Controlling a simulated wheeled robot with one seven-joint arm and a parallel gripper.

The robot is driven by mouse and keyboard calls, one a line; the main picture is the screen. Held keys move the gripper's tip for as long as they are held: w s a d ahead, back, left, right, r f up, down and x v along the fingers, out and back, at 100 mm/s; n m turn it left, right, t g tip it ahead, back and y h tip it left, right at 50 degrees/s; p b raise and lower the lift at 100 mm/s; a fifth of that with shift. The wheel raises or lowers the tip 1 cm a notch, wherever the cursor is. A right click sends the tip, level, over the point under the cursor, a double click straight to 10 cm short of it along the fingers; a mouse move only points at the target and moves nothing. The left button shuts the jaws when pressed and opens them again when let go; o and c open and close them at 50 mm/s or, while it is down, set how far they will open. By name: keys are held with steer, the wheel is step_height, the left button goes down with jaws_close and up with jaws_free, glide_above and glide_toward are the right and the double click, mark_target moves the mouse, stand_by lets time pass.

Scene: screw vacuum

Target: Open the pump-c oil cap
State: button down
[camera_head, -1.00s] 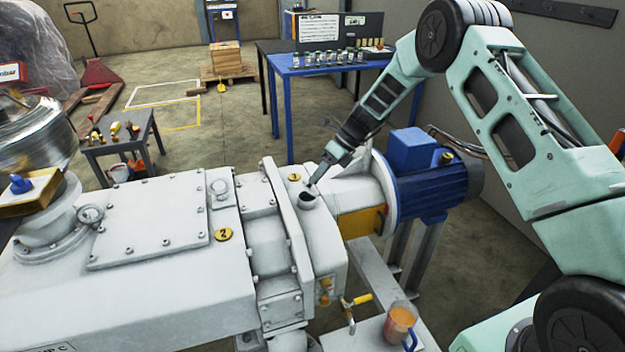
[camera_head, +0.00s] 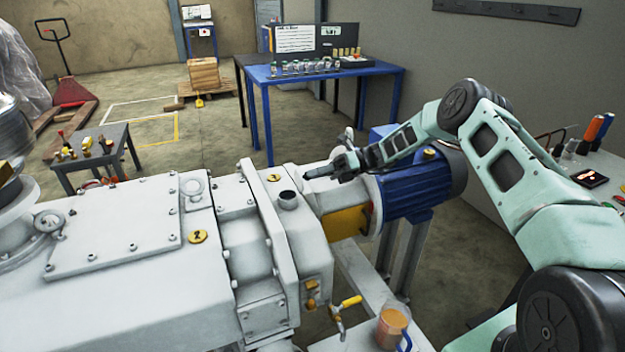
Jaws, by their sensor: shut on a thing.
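Pump C (camera_head: 120,280) is the large pale grey machine filling the lower left. Its oil filler neck (camera_head: 288,199) stands up on top near the right end; its dark round opening shows, with no cap on it. My gripper (camera_head: 337,167) is just right of and a little above the neck, lying nearly level, pointing left. It is shut on a small dark piece, the oil cap (camera_head: 318,172), which is clear of the neck. The cap's details are too small to tell.
The blue motor (camera_head: 415,188) lies close beneath and right of my arm. A jug of amber oil (camera_head: 391,326) stands below the yellow-handled drain valve (camera_head: 347,303). A blue bench (camera_head: 335,78) with several small bottles stands behind. A side bench (camera_head: 606,165) holds tools at right.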

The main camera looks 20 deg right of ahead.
steer(key=shift+d+f+y+b, duration=0.15)
steer(key=shift+f+y+b, duration=0.1)
steer(key=shift+y+b, duration=0.25)
steer(key=c, duration=1.2)
jaws_free()
steer(key=shift+c, duration=0.2)
steer(key=shift+r, duration=0.1)
step_height(320, 180, up, 10)
steer(key=shift+b, duration=0.35)
steer(key=shift+c, duration=0.2)
